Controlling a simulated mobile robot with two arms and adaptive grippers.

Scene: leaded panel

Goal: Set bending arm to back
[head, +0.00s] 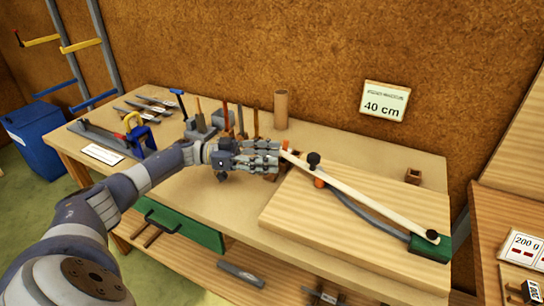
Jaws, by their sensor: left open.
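The bending arm looks to be the long pale wooden bar (375,198) on a light wooden board (300,215). It runs slantwise from the board's upper left to a black knob (431,235) over a green block (428,246) at the right corner. Another black knob (314,160) stands near its left end. A grey curved strip (368,208) lies beside the bar on its near side. My left gripper (277,158) is open at the bar's left end, by an orange tip (284,145). Whether it touches the bar I cannot tell. My right gripper is out of view.
Upright tools (226,118) and a brown cylinder (281,109) stand behind my left gripper. A blue-handled clamp (138,140) and a grey tool sit at the bench's left. A "40 cm" sign (385,102) hangs on the wall.

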